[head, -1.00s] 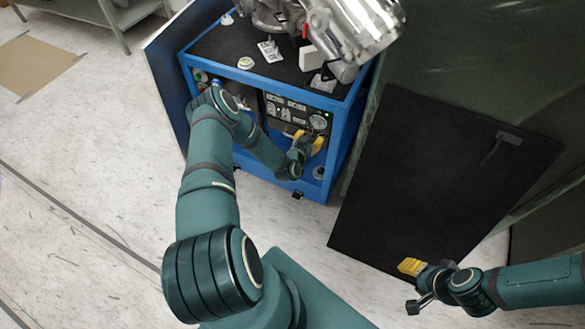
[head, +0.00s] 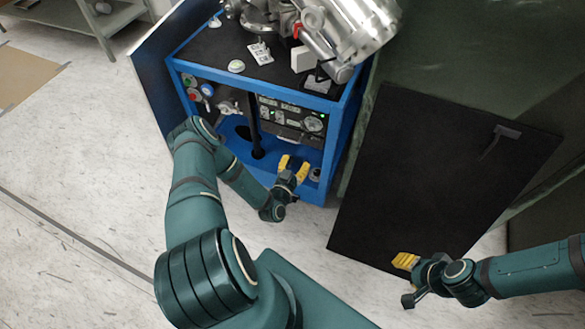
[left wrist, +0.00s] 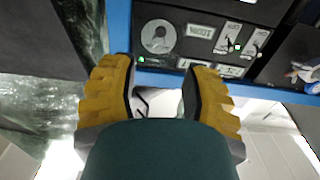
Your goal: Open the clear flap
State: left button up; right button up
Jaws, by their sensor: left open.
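The control panel (head: 292,117) is on the front of the blue cart, with a round gauge, labels and small green lights. It also shows upside down in the left wrist view (left wrist: 190,40). I cannot clearly make out the clear flap over it; a thin grey edge runs along the panel's bottom. My left gripper (head: 294,166) is open and empty, a little below and in front of the panel. In the left wrist view its two yellow fingers (left wrist: 160,82) point at the panel, apart from it. My right gripper (head: 405,261) is low at the right, away from the cart; its finger gap is unclear.
The blue cart (head: 338,150) carries metal vacuum parts (head: 350,30) on its black top. Knobs and a valve sit in its left bay. A dark panel (head: 440,180) with a handle stands to its right. Open floor (head: 90,160) lies to the left.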

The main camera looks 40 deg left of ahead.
pick_arm(q)
jog(key=v, duration=0.3)
dwell(0.6)
